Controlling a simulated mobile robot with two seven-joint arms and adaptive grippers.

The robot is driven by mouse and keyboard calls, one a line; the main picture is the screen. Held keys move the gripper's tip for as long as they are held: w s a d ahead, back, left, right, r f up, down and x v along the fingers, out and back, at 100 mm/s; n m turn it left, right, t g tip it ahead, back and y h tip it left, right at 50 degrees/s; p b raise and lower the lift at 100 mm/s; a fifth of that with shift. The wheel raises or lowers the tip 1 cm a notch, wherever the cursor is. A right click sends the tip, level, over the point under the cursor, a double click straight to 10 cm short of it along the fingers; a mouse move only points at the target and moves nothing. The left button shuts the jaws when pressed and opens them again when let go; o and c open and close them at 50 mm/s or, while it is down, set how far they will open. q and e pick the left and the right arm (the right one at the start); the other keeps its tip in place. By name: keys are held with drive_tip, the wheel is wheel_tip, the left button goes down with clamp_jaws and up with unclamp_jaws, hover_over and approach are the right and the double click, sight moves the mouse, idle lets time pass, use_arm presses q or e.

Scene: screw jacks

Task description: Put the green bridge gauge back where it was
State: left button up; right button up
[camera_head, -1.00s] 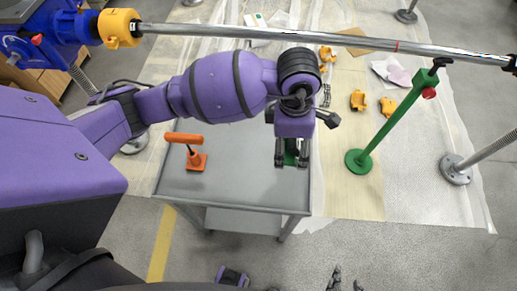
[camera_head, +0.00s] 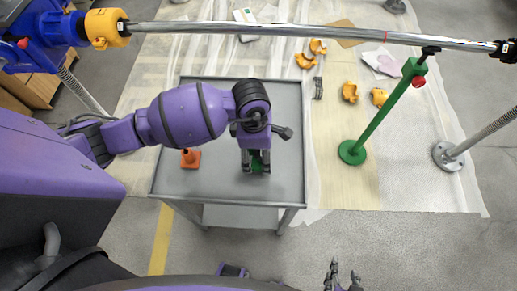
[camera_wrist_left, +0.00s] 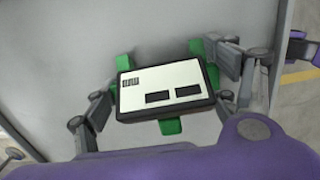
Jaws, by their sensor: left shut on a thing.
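The green bridge gauge (camera_wrist_left: 165,89) shows in the left wrist view as a black-rimmed box with a pale face, two dark windows and green feet around it. My left gripper (camera_wrist_left: 165,105) is shut on it, with fingers at its left and right sides. In the head view my left gripper (camera_head: 256,165) points down over the grey cart top (camera_head: 225,187), and only a little of the green gauge (camera_head: 257,160) shows between the fingers. I cannot tell whether the gauge touches the cart. My right gripper (camera_head: 343,277) is at the bottom edge, empty, fingers apart.
Yellow clamp pieces (camera_head: 350,92) lie on the floor sheet. The cart's front is clear.

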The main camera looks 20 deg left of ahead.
use_arm(q)
drive_tip(key=shift+f, duration=0.15)
drive_tip(key=o, duration=1.6)
drive_tip(key=shift+o, duration=0.2)
drive_tip(key=r, duration=1.2)
drive_tip(key=shift+s+a+r, duration=0.1)
drive_tip(key=shift+a+r, duration=0.05)
drive_tip(key=shift+a, duration=0.2)
